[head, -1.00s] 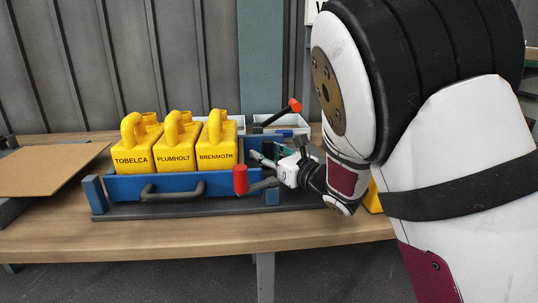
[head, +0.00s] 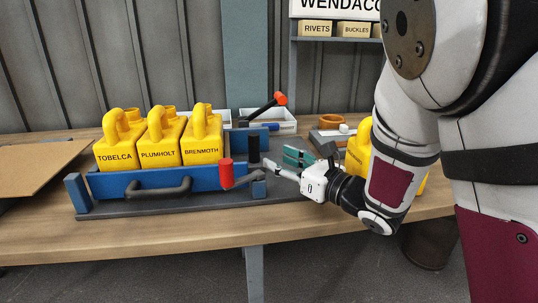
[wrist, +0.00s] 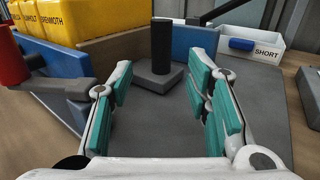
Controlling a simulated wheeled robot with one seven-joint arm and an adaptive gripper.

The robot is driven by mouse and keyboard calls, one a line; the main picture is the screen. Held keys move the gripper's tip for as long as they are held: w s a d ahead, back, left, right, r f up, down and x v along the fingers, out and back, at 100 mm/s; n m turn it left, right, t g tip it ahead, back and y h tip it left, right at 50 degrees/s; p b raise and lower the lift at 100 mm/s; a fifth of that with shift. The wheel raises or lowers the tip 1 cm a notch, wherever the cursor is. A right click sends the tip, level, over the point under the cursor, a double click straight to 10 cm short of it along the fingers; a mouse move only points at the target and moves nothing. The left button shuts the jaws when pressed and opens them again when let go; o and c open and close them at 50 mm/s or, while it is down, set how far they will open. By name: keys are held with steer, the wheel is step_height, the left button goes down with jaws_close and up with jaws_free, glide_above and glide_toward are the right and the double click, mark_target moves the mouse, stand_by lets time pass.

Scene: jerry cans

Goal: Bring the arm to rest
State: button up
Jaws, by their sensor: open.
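My gripper (head: 288,164) is open and empty, low over the right end of the grey base board (head: 215,207). Its teal-padded fingers (wrist: 165,105) stand wide apart in the wrist view. Just beyond them a black upright post on a grey block (wrist: 161,48) stands clear of the fingers. My arm reaches in from the right in the head view. Three yellow jerry cans, TOBELCA (head: 117,155), PLUMHOLT (head: 159,153) and BRENMOTH (head: 202,146), stand in a row behind the blue front wall (head: 110,187) of a holder.
A red-knobbed lever (head: 226,173) is left of my gripper. Another yellow can (head: 357,157) stands behind my wrist, partly hidden. A brown board (head: 40,166) lies at left. The wooden bench front (head: 180,233) is clear.

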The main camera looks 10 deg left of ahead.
steer(key=shift+s+d, duration=0.5)
